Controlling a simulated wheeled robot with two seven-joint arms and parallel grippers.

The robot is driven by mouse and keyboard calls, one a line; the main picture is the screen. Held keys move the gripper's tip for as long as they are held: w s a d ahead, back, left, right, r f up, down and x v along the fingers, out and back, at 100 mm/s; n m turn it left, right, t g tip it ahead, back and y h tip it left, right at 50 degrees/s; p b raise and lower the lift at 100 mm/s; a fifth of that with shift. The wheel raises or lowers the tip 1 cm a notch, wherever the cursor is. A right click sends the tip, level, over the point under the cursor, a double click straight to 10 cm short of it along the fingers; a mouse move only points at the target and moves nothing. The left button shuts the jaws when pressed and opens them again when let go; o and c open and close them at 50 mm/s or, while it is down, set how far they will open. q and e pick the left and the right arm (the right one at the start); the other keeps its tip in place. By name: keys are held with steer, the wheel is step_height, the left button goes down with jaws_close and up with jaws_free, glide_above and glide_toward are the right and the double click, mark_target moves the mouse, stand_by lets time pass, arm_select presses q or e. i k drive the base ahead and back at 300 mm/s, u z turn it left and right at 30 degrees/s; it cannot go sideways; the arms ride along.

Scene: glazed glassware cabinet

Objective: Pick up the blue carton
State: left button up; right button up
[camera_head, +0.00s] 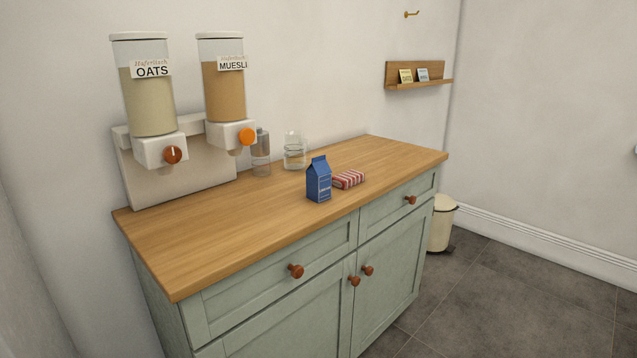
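The blue carton (319,181) stands upright on the wooden top of the green cabinet (220,228), near the middle of its front edge. It has a gabled top and pale lettering low on its front. A red and white striped packet (348,179) lies just to its right, close beside it; I cannot tell if they touch. Neither of my grippers shows in the head view.
Behind the carton stand a glass jar (295,152) and a clear bottle (261,155). Oats (148,95) and muesli (223,85) dispensers stand at the back left. The counter's front left and right end are clear. A cream bin (441,224) stands right of the cabinet.

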mark_target(318, 174)
steer(key=z, duration=0.4)
steer(key=i, duration=1.45)
steer(key=u, duration=0.2)
